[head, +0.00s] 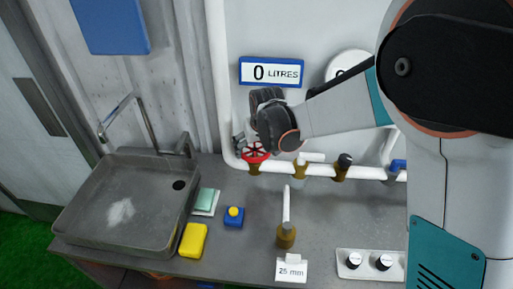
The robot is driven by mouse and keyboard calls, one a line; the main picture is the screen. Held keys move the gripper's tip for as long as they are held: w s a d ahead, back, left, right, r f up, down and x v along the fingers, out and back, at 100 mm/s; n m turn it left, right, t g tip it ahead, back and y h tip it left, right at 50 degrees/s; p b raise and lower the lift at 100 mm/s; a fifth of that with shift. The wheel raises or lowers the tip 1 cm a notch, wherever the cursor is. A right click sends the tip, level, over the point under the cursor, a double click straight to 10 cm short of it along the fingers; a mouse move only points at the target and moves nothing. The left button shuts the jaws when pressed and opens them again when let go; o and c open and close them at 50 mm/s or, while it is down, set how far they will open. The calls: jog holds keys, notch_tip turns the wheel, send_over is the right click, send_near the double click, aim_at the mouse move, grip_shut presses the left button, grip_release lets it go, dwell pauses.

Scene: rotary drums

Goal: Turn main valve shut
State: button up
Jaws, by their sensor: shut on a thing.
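A red valve handwheel (258,153), which looks like the main valve, sits on the white pipe at the back of the counter, near the pipe's left bend. My gripper (243,146) reaches in from the right and is shut on the wheel's upper left part. My wrist hides the area just above the wheel, and the contact itself is small and partly covered. A sign on the wall (271,72) reads "0 LITRES".
Further right on the pipe are brass fittings (300,170), a dark-topped valve (342,165) and a blue handle (398,165). An upright white pipe (286,205) with a brass base stands on the counter behind a "25 mm" card (291,270). A sink (125,205), yellow sponge (193,240) and knob panel (370,263) flank it.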

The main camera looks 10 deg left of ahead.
jog(key=shift+f, duration=0.15)
dwell(0.3)
jog(key=o, duration=0.8)
jog(key=shift+w+a+f, duration=0.1)
jog(key=shift+r, duration=0.2)
jog(key=shift+v, duration=3.7)
